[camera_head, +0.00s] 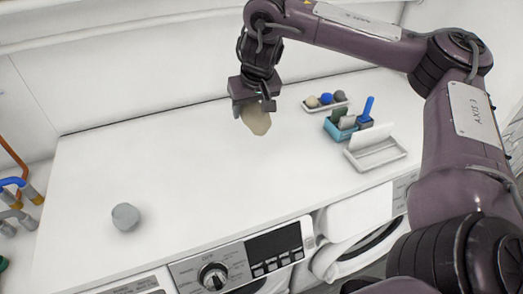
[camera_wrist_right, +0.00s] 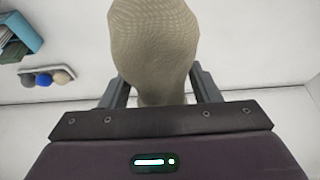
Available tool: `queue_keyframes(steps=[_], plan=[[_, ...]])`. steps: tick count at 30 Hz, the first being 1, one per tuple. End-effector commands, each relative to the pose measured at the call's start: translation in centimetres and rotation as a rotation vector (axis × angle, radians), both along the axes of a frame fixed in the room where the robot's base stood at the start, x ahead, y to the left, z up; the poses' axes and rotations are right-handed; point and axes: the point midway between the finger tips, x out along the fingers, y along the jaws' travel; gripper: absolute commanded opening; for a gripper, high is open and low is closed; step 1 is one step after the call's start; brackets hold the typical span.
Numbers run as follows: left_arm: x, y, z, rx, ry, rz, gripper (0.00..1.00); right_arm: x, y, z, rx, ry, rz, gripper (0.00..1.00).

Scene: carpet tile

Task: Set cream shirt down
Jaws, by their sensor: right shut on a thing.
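The cream shirt (camera_head: 257,121) is a small bunched piece of cloth hanging from my right gripper (camera_head: 254,106) over the back of the white counter. In the right wrist view the cream shirt (camera_wrist_right: 155,45) bulges out between the two fingers of the right gripper (camera_wrist_right: 160,90), which is shut on it. I cannot tell from these views whether its lower end touches the counter. My left gripper is not in view.
The white counter (camera_head: 170,170) is mostly clear. A grey rounded item (camera_head: 125,217) sits at its front left. At the right are a tray of balls (camera_head: 326,101), a teal caddy (camera_head: 340,127) and an open white box (camera_head: 377,155). Washing machines (camera_head: 250,258) stand below.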

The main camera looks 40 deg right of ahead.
Motion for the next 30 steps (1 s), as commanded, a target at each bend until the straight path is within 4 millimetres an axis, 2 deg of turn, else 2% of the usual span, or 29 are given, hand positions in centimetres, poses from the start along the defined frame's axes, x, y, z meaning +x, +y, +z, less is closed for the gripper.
queue_keyframes(steps=[2,5,18,21,26,30], plan=[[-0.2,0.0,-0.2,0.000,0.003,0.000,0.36,0.0,0.0,-0.4,0.000,0.000,0.000,0.26],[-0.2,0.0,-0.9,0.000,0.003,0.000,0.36,-0.1,0.0,-2.0,0.002,0.004,0.000,0.26],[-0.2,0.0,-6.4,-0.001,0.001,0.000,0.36,-0.3,0.0,-13.5,0.002,0.005,-0.001,0.26],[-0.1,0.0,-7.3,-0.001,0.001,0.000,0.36,-0.3,0.0,-15.2,0.002,0.003,-0.002,0.26],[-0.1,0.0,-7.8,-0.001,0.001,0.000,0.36,-0.2,0.0,-16.2,0.001,-0.001,-0.001,0.26],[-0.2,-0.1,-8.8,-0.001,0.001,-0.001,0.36,-0.3,0.0,-18.1,0.000,0.002,0.000,0.26]])
